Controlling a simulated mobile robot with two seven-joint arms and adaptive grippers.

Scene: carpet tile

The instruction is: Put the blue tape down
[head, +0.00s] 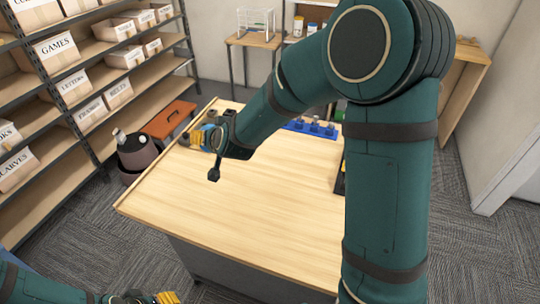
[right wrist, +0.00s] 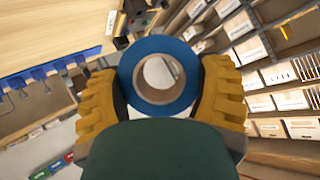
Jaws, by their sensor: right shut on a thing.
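The blue tape (right wrist: 160,75) is a roll with a brown core. In the right wrist view it sits between the two yellow fingers of my right gripper (right wrist: 160,85), which is shut on it. In the head view my right gripper (head: 204,137) is at the left edge of the wooden table (head: 240,205), towards its far corner. The tape is mostly hidden there, and I cannot tell its height against the tabletop. My left gripper (head: 150,298) shows only in part at the bottom edge of the head view, its yellow fingertips low and clear of the table.
A blue holder with pegs (head: 310,127) stands on the table's far side, partly behind my right arm. A shelf with labelled boxes (head: 60,85) stands at left. A grey-brown canister (head: 137,152) and an orange-red box (head: 168,119) are beside the table. The tabletop's front is clear.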

